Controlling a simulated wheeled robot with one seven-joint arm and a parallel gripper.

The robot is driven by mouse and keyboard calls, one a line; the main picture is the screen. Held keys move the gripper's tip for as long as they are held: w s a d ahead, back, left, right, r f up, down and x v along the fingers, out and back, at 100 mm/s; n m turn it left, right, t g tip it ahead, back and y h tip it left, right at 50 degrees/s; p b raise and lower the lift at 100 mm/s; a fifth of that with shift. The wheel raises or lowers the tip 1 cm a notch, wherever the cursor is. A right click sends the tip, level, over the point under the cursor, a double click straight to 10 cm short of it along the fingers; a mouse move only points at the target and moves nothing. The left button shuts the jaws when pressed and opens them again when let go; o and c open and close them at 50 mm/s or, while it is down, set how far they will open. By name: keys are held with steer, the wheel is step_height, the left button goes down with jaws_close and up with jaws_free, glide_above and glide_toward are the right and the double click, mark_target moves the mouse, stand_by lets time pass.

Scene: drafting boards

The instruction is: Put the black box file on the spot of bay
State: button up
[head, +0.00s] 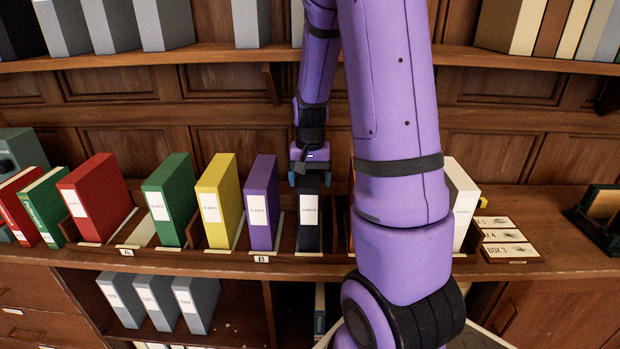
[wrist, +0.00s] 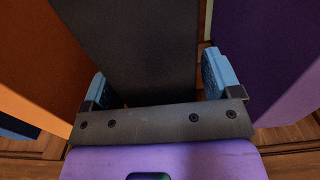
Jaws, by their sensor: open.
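The black box file (head: 309,222) stands upright on the shelf ledge, right of the purple file (head: 262,205), with a white label on its front. My gripper (head: 310,180) is over its top. In the wrist view the black box file (wrist: 140,45) lies between my two blue fingers, and my gripper (wrist: 156,88) is open, one finger on each side of it. An empty slot (head: 137,230) shows between the red file (head: 97,200) and the green file (head: 170,200), near a plate marked A (head: 127,250). A plate marked B (head: 262,259) sits below the purple file.
The yellow file (head: 219,200) stands left of the purple one. An orange file (wrist: 40,55) is close left of my fingers in the wrist view. My arm hides part of the row before the white file (head: 462,205). A shelf (head: 230,54) runs above.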

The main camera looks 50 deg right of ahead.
step_height(320, 180, up, 12)
steer(key=shift+r, duration=0.15)
steer(key=s+a+r+n+t, duration=0.2)
steer(key=s+a+r+n, duration=0.2)
steer(key=s+a, duration=0.4)
steer(key=s+a+r+n+t, duration=0.3)
steer(key=s+a+r+n, duration=0.2)
steer(key=a, duration=0.9)
steer(key=s, duration=0.3)
steer(key=shift+s+r+n, duration=0.2)
steer(key=shift+r+n, duration=0.05)
steer(key=shift+n, duration=0.05)
